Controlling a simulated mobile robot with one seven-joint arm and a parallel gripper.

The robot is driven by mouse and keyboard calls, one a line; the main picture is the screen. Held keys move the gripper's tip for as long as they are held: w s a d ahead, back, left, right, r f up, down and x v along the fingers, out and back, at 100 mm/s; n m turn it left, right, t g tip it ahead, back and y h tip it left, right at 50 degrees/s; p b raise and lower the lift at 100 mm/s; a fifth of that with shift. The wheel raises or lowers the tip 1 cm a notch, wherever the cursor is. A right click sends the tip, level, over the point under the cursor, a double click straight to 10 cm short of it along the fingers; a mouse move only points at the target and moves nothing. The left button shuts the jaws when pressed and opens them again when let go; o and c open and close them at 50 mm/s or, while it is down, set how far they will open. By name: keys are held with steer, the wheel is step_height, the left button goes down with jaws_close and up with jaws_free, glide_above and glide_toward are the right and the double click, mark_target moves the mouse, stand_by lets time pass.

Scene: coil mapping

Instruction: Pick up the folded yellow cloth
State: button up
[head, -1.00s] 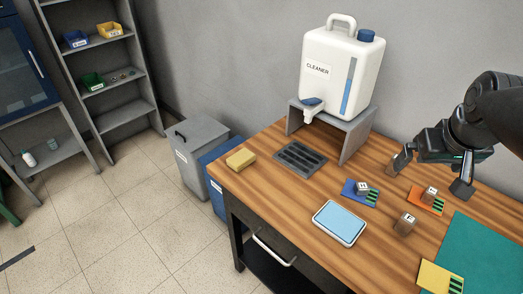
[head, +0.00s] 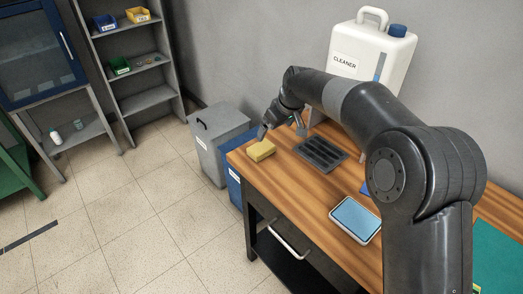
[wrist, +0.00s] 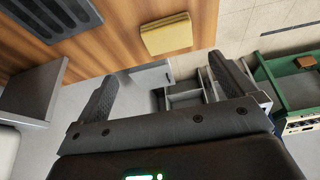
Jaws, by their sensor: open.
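The folded yellow cloth (head: 261,151) lies on the wooden table near its left corner. In the wrist view the cloth (wrist: 167,35) shows at the top, beyond my fingertips and between their lines, near the table edge. My gripper (head: 281,130) is just behind the cloth in the head view, partly hidden by my own arm. In the wrist view my gripper (wrist: 162,72) has its two fingers wide apart with nothing between them. A gap shows between the fingers and the cloth.
A dark drain tray (head: 320,153) is set right of the cloth. A cleaner jug (head: 345,62) on a grey stand is behind my arm. A blue-screened tablet (head: 355,219) lies nearer. Grey (head: 217,148) and blue bins stand beside the table's left end.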

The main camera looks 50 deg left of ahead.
mark_target(262, 147)
steer(key=x, duration=0.8)
steer(key=s+x, duration=0.1)
steer(key=x, duration=0.3)
steer(key=shift+s+a+f, duration=0.1)
steer(key=shift+a+f, duration=0.05)
steer(key=shift+a, duration=0.35)
steer(key=c, duration=0.9)
